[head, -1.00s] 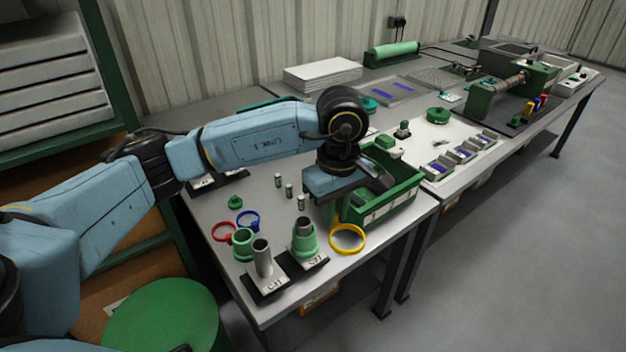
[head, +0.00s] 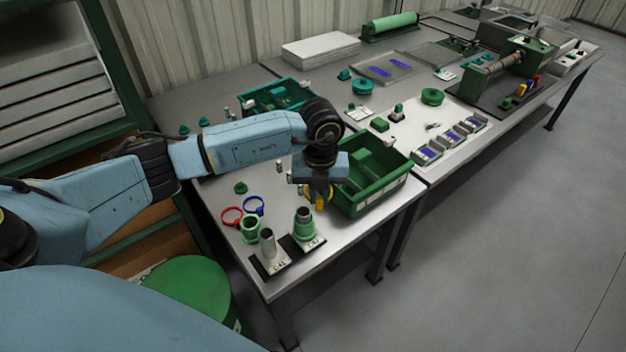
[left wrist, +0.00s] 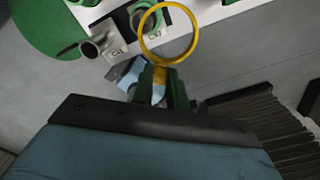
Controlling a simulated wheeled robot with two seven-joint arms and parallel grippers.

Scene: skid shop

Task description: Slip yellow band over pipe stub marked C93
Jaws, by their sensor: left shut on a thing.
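My left gripper (head: 318,188) is shut on the yellow band (head: 320,199) above the bench, right of and behind the pipe stubs. In the left wrist view the band (left wrist: 165,64) shows as a full ring reaching out from the fingers (left wrist: 162,88). In the head view it is partly hidden by the gripper. A bare grey pipe stub (head: 267,243) and a stub with a green collar (head: 303,224) stand upright on black bases with white labels. The band is apart from both stubs. My right gripper is not in view.
A red band (head: 231,216), a blue band (head: 254,205) and a green collar (head: 250,229) sit left of the stubs. A green bin (head: 374,200) stands close right of the gripper.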

